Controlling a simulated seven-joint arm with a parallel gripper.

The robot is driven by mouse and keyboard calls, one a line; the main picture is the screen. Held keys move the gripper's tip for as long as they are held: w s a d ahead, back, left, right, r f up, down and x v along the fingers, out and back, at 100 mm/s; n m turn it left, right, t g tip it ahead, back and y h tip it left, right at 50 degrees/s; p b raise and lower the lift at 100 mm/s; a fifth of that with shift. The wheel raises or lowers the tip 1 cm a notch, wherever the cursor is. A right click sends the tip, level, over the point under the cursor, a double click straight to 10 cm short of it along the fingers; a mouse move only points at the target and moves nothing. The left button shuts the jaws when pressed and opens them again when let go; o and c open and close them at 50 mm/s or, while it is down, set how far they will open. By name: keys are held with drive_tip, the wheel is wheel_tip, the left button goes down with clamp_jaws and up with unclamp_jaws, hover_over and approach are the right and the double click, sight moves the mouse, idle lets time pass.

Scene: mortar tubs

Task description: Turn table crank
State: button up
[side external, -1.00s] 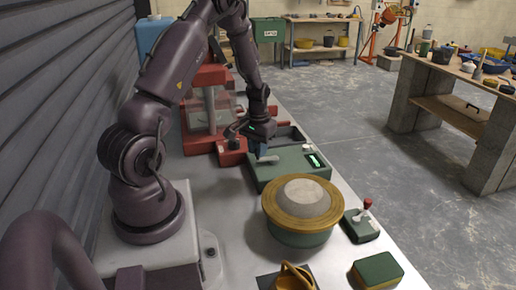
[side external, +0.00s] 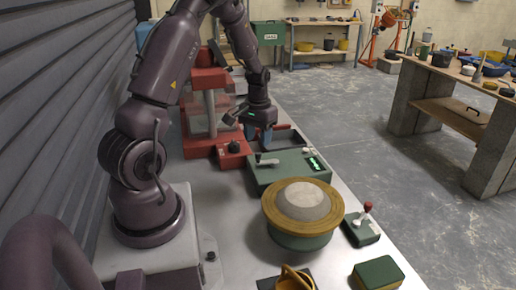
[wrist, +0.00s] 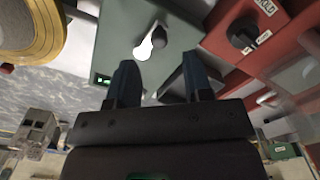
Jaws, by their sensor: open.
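The round turntable (side external: 272,222) has a brass-coloured rim and a green base, with a pale grey round mass on top. Its yellow rim also shows at the upper left of the wrist view (wrist: 72,38). A small green crank box (side external: 360,232) with a red-knobbed handle (side external: 368,206) stands just right of the turntable. My gripper (side external: 261,138) is open and empty, well behind both, near the far edge of a green control box (side external: 290,172). In the wrist view the spread fingers (wrist: 163,82) point toward that box's silver lever (wrist: 150,42).
The green control box has a lit display (side external: 315,163). A yellow-handled item (side external: 293,278) and a green block (side external: 377,272) lie at the front. Little bench remains free around the turntable.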

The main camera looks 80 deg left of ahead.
sight(258, 153)
wheel_tip(258, 153, up, 8)
idle(0.8)
drive_tip(key=s+d+r+m+t, duration=0.2)
drive_tip(key=d+r, duration=0.2)
drive_tip(key=d, duration=0.5)
drive_tip(key=s+d+r+m+t, duration=0.1)
drive_tip(key=s+d+r+m, duration=0.2)
drive_tip(key=d, duration=0.6)
drive_tip(key=s+d+r+m+t, duration=0.2)
drive_tip(key=d+r, duration=0.4)
drive_tip(key=d, duration=0.4)
drive_tip(key=shift+s+r+m+t, duration=0.3)
drive_tip(key=shift+s+m, duration=0.1)
drive_tip(key=shift+s, duration=0.05)
